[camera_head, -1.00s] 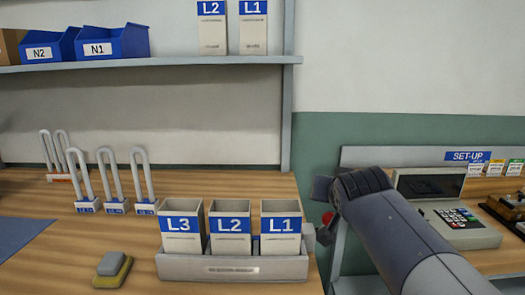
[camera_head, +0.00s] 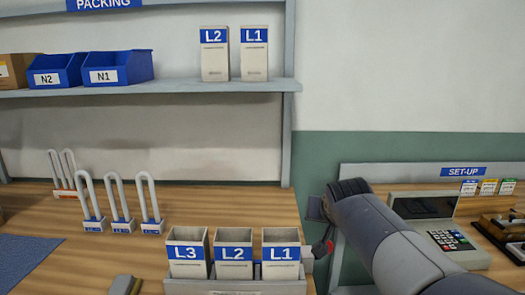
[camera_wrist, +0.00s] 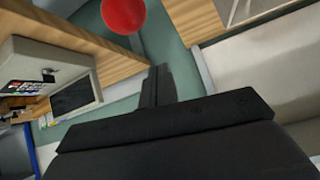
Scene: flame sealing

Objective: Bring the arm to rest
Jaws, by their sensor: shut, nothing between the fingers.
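My arm (camera_head: 375,235) reaches up from the lower right in the head view. My gripper (camera_head: 318,212) is at its far end, in front of the gap between the two benches, right of the L1 bin. In the wrist view my gripper (camera_wrist: 158,86) shows its dark fingers closed together with nothing between them. The fingertips are partly hidden by my wrist in the head view. No object is in contact with my gripper that I can see.
Bins L3 (camera_head: 187,255), L2 (camera_head: 233,256) and L1 (camera_head: 281,256) stand left of my arm. A keypad device (camera_head: 440,232) sits right, partly behind my arm. A red round thing (camera_wrist: 123,14) is near the fingers in the wrist view. A shelf (camera_head: 200,89) is above.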

